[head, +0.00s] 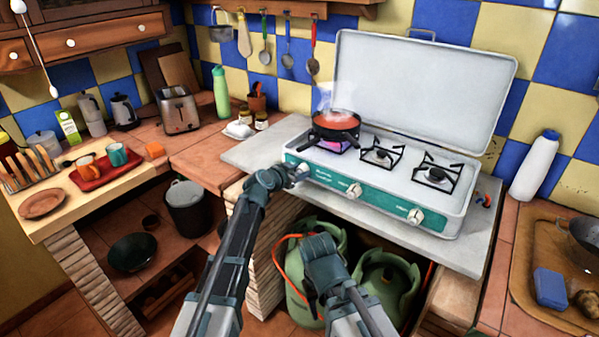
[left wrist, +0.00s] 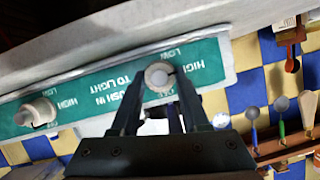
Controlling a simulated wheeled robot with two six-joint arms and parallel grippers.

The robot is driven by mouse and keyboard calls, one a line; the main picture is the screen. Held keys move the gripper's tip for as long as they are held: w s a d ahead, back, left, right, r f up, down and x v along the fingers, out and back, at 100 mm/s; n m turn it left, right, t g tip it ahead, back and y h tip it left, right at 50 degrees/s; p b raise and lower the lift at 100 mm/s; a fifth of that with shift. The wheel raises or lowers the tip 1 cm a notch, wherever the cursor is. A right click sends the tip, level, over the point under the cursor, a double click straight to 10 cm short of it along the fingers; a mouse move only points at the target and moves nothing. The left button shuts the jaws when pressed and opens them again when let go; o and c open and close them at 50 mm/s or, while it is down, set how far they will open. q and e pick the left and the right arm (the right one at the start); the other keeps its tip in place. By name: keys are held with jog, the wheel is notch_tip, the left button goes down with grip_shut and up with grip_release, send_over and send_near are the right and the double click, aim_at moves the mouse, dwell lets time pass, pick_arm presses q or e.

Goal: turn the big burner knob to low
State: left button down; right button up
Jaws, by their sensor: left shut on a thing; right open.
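The camping stove (head: 380,200) has a teal front panel with several white knobs. My left gripper (head: 293,173) is at the leftmost knob (head: 303,169), below the lit burner. In the left wrist view, its fingers (left wrist: 158,92) are shut on this round white knob (left wrist: 158,74), one on each side. The panel (left wrist: 95,93) shows HIGH, LOW and PUSH IN TO LIGHT lettering; the knob's pointer direction is unclear. My right gripper (head: 318,243) is open and empty, low in front of the counter, near the gas bottles.
A pan (head: 337,125) of red food steams over the lit left burner. The middle knob (head: 354,190) and right knob (head: 415,216) sit along the panel. Green gas bottles (head: 388,285) and an orange hose stand below. The stove lid (head: 425,85) is raised.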

pick_arm(q)
jog(key=shift+w+a+n+g+h, duration=0.1)
jog(key=shift+n+g+h, duration=0.4)
jog(key=shift+n, duration=0.4)
jog(key=shift+a+f+n+g+h+b, duration=0.15)
jog(key=shift+n+g+h+b, duration=0.2)
jog(key=shift+n+h, duration=0.65)
jog(key=n+b, duration=0.1)
jog(key=n+g+h+b, duration=0.1)
jog(key=n, duration=0.1)
jog(key=shift+w+f+h, duration=0.1)
jog(key=shift+f+h, duration=0.05)
jog(key=shift+h, duration=0.15)
jog(key=shift+n+h+b, duration=0.5)
jog(key=shift+n+b, duration=0.1)
jog(key=shift+n, duration=0.5)
jog(key=shift+c, duration=2)
grip_release()
jog(key=shift+a, duration=0.1)
jog(key=p+v, duration=0.2)
jog(key=v, duration=1.1)
jog(key=shift+a+p, duration=0.35)
